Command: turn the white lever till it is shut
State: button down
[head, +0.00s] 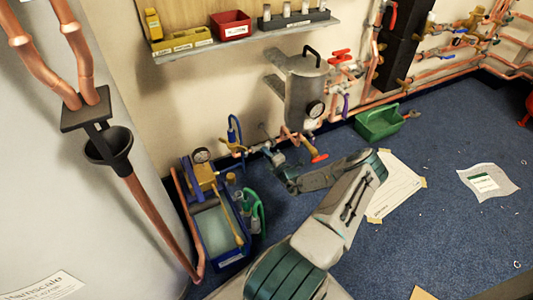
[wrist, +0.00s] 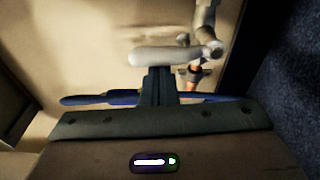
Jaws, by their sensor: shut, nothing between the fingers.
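The white lever (wrist: 165,55) shows in the wrist view as a pale bar lying across the upper middle, its right end at a metal pivot on a pipe. My gripper (wrist: 159,72) is shut and empty, its fingertips right at the lever's lower edge in the picture. I cannot tell whether they touch it. In the head view my gripper (head: 274,157) is low by the wall pipework, among brass and grey valve fittings. The white lever cannot be made out clearly there.
A blue handle (wrist: 95,99) lies behind my fingers in the wrist view. In the head view, a blue tray with a gauge pump (head: 203,180) stands left, a grey tank (head: 304,90) hangs above, and a green bin (head: 380,122) sits right.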

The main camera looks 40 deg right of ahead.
jog(key=w+a+p, duration=0.2)
jog(key=a+p, duration=0.1)
jog(key=a, duration=0.1)
jog(key=s+p, duration=0.2)
jog(key=s, duration=0.8)
jog(key=shift+s+a, duration=0.2)
